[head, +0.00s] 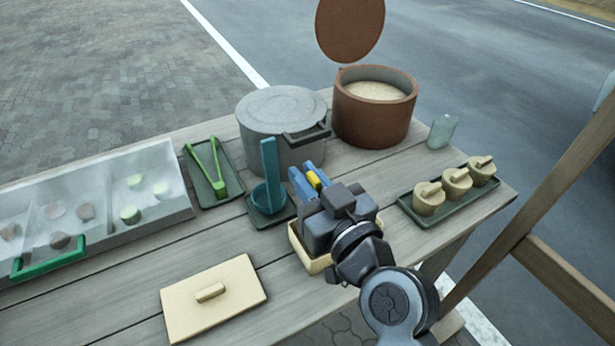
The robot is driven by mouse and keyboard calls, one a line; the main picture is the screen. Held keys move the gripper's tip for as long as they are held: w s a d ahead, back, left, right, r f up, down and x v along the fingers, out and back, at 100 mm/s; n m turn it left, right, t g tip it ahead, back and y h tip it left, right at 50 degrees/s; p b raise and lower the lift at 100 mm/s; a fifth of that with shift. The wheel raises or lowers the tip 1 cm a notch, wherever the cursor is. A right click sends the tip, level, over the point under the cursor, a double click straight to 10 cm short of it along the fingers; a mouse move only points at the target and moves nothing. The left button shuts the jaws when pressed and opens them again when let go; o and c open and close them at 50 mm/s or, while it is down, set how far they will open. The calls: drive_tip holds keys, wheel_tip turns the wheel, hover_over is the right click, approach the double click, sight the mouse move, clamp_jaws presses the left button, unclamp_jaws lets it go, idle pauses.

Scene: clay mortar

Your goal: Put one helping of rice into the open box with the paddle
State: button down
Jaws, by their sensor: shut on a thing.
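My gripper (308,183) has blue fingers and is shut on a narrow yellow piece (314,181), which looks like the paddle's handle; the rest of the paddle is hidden. The gripper is over the front middle of the table, near the open beige box (306,262). My gripper and wrist cover most of that box, so its inside is hidden. The rice (376,91) lies in a round brown tub (372,123) at the back, beyond the gripper. The tub's brown lid (350,25) stands raised behind it.
A lidded grey pot (283,110) stands left of the tub. A teal ladle (269,170) stands upright left of my gripper. Green tongs (213,175), a clear-covered food case (100,190), a beige lid (190,312), a glass (441,131) and a tray (425,219) with three pots surround the work area.

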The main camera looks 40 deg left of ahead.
wheel_tip(320, 180, up, 10)
drive_tip(key=p, duration=0.6)
idle(1.2)
